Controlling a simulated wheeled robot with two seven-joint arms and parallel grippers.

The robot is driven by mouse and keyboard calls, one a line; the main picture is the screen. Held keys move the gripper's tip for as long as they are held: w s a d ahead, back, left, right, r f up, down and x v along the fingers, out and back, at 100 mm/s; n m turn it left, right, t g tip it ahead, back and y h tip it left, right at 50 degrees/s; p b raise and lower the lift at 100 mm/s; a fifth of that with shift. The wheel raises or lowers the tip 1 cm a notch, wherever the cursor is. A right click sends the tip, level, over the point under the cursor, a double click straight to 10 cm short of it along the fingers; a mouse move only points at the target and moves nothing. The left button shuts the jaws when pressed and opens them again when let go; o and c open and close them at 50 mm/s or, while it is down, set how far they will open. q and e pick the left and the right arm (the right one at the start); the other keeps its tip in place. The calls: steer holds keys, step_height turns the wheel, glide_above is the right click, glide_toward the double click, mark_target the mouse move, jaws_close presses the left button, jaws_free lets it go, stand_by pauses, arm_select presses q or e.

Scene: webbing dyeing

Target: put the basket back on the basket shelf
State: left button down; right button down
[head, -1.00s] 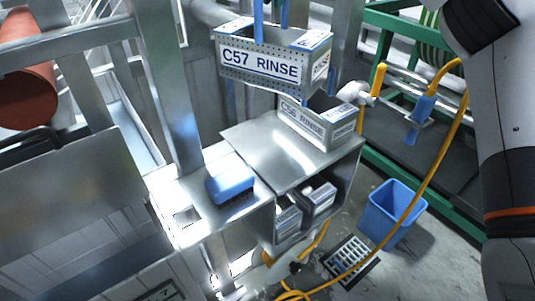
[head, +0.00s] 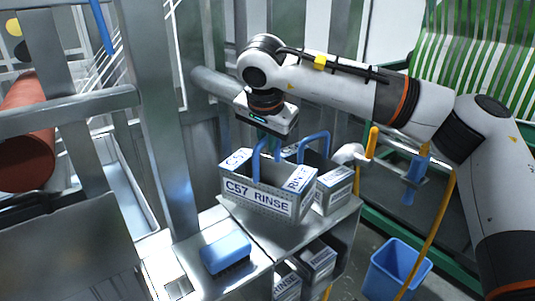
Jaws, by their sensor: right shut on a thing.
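The grey perforated basket labelled C57 RINSE (head: 256,204) has a blue handle (head: 256,160) and hangs upright from my right gripper (head: 270,148), which is shut on it. The basket is over the left part of the metal basket shelf's top (head: 318,231). I cannot tell whether its bottom touches the shelf. A second basket (head: 336,188), with its own blue handle, stands on the shelf just to the right and behind, partly hidden by the held one. My left gripper is not in view.
A blue brush (head: 226,252) lies on the metal ledge left of the shelf. More baskets (head: 317,262) sit in the shelf's lower level. A steel post (head: 158,110) rises at left. A blue bin (head: 396,270) and yellow hose (head: 432,235) are at right.

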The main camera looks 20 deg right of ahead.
step_height(320, 180, down, 4)
steer(key=shift+r, duration=0.2)
steer(key=shift+f, duration=0.2)
steer(key=c, duration=1.4)
jaws_free()
steer(key=shift+c, duration=0.2)
